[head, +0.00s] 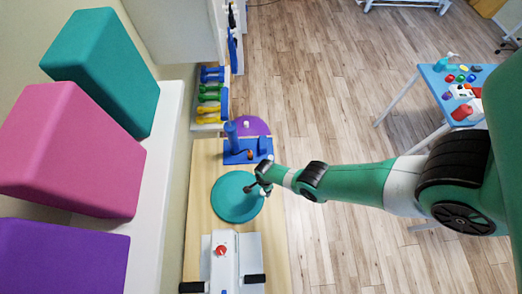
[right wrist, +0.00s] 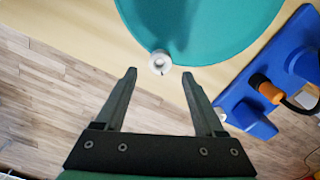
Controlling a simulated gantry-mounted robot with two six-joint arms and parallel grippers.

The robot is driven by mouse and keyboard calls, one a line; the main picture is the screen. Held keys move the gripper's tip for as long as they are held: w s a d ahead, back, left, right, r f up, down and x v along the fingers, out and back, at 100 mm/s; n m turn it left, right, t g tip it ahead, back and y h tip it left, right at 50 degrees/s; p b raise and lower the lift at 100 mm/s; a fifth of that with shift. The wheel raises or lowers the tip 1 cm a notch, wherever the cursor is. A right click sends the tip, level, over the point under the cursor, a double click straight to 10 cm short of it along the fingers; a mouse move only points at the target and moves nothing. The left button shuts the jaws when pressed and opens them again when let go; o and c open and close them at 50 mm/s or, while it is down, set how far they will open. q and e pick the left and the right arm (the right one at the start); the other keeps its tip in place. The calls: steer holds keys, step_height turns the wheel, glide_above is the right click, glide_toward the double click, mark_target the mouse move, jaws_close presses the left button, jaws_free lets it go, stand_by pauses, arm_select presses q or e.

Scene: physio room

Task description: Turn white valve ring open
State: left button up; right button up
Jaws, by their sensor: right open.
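The white valve ring (right wrist: 159,62) is a small white ring with a grey centre at the edge of a round teal cushion (right wrist: 205,25). In the head view the teal cushion (head: 232,200) lies on a wooden bench top, and I cannot make out the ring there beside the gripper. My right gripper (head: 257,188) is over the cushion's right edge. In the right wrist view the right gripper (right wrist: 159,74) is open and empty, with the ring seen between and just beyond its fingertips. My left gripper is in neither view.
A blue stand (head: 236,157) with an orange-tipped part is close behind the cushion. A white device with a red knob (head: 221,251) stands in front of it. Large foam blocks (head: 70,155) fill the left. A blue table (head: 440,80) with small items is at right.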

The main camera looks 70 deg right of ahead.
mark_target(263, 192)
step_height(263, 192, down, 4)
steer(key=b, duration=0.2)
steer(key=shift+b, duration=0.3)
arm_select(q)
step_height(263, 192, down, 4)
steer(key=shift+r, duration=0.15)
arm_select(e)
jaws_close()
